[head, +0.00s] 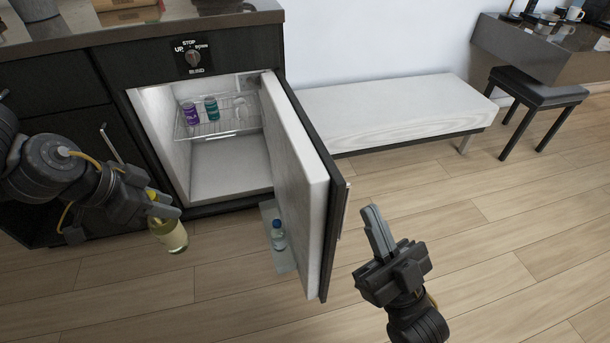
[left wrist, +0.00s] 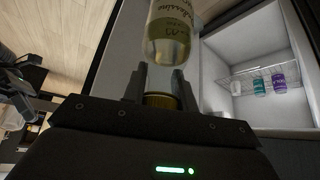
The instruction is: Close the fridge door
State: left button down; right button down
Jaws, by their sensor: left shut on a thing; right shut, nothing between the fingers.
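The fridge door (head: 305,185) stands open, swung outward to the right of the fridge (head: 230,180), with a white inner side and a dark outer panel. The lit interior also shows in the left wrist view (left wrist: 235,65). My left gripper (head: 158,205) is shut on a pale yellow-green bottle (head: 172,236), in front of the fridge's left side. The bottle also shows in the left wrist view (left wrist: 170,35). My right gripper (head: 372,222) is shut and empty, to the right of the door's outer side and apart from it.
Inside, a purple can (head: 190,113) and a teal can (head: 211,107) stand on a wire shelf (head: 220,128). A clear bottle (head: 278,236) is in the door's lower rack. A white bench (head: 400,110) stands behind the door. Wooden floor (head: 490,260) at right is clear.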

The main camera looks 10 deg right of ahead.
aim_at(313, 196)
jog(key=u, duration=1)
jog(key=k, duration=0.75)
jog(key=z, duration=0.8)
jog(key=i, duration=1)
